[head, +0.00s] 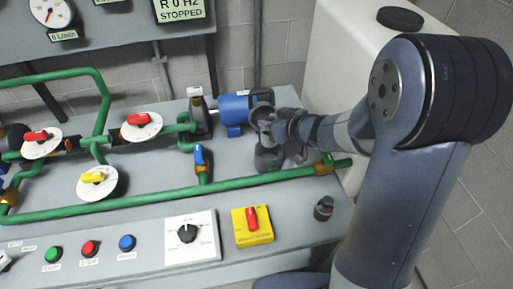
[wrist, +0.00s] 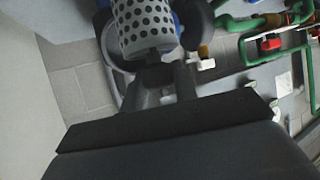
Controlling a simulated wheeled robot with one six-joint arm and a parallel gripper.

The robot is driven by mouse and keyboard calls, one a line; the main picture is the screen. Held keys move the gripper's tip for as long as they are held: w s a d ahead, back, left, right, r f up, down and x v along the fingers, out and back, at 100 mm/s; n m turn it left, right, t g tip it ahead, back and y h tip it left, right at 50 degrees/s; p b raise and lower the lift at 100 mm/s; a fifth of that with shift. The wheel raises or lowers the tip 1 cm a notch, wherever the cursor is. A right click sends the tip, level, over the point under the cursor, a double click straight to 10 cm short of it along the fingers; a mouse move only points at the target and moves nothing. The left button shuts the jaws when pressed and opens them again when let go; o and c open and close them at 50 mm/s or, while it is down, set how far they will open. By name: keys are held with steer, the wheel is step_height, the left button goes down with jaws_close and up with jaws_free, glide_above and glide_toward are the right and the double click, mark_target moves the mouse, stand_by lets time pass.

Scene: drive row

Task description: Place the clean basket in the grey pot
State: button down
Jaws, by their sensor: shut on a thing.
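The clean basket (wrist: 146,30) is a pale cylinder with rows of dark holes, at the top of the wrist view. My gripper (wrist: 163,77) is shut on its near end. In the head view my gripper (head: 280,126) is beside the blue motor, over the pipework; the basket is not clear there. A grey, rounded body (head: 267,159) on the green pipe just below my gripper looks like the grey pot. My gripper partly covers it, and its opening cannot be made out. I cannot tell whether the basket touches it.
The blue motor (head: 236,110) is close left of my gripper. A blue-handled valve (head: 200,160) and green pipes (head: 120,208) run left. A small dark grey cylindrical piece (head: 323,208) stands on the bench at right. A yellow switch box (head: 252,227) is at the front. A pale tank (head: 340,50) stands behind.

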mark_target(269, 143)
step_height(269, 143, down, 10)
steer(key=b, duration=0.3)
steer(key=shift+r, duration=0.1)
steer(key=shift+f+b, duration=0.2)
steer(key=shift+b, duration=0.2)
steer(key=c, duration=1.2)
jaws_free()
steer(key=shift+o, duration=0.4)
steer(key=shift+r, duration=0.3)
steer(key=p+v, duration=0.2)
steer(key=v, duration=1)
steer(key=shift+f, duration=0.1)
